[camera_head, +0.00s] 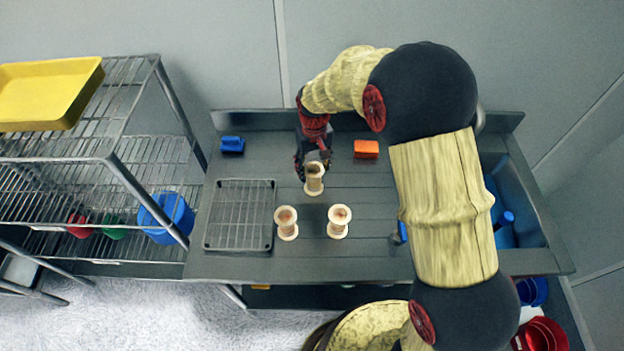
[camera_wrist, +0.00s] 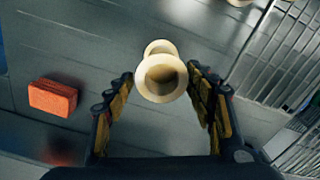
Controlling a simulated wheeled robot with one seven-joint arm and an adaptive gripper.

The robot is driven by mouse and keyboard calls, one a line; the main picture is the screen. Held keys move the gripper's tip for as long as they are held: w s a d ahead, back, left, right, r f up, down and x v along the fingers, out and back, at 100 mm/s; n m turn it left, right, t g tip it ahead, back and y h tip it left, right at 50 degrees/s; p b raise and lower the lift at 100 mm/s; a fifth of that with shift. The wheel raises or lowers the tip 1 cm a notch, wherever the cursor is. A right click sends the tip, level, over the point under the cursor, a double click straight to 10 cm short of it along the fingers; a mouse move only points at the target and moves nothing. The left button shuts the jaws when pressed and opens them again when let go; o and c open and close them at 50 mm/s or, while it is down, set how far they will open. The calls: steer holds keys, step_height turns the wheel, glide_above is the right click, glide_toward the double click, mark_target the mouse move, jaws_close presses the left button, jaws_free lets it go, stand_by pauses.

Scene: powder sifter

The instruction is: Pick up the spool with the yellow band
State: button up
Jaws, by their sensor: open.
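Three pale wooden spools stand upright on the grey worktop in the head view. The far spool (camera_head: 314,180) is under my gripper (camera_head: 313,161); the near left spool (camera_head: 286,224) and the near right spool (camera_head: 339,222) are apart from it. In the wrist view the far spool (camera_wrist: 161,78) shows between the tips of my open gripper (camera_wrist: 160,83), with a finger on each side. I cannot tell whether the fingers touch it. No yellow band is clearly visible on any spool.
A black wire rack (camera_head: 240,214) lies left of the spools. An orange block (camera_head: 366,149) sits behind right, also in the wrist view (camera_wrist: 53,97); a blue block (camera_head: 232,144) sits back left. A blue sink (camera_head: 520,215) is at right.

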mark_target(314, 180)
steer(key=shift+s+f+b, duration=0.15)
steer(key=shift+f+b, duration=0.1)
steer(key=shift+f, duration=1.45)
steer(key=shift+s+f+b, duration=0.1)
steer(key=shift+f+b, duration=0.15)
steer(key=shift+f, duration=1.45)
steer(key=shift+c, duration=0.2)
steer(key=c, duration=1.3)
steer(key=shift+r, duration=0.1)
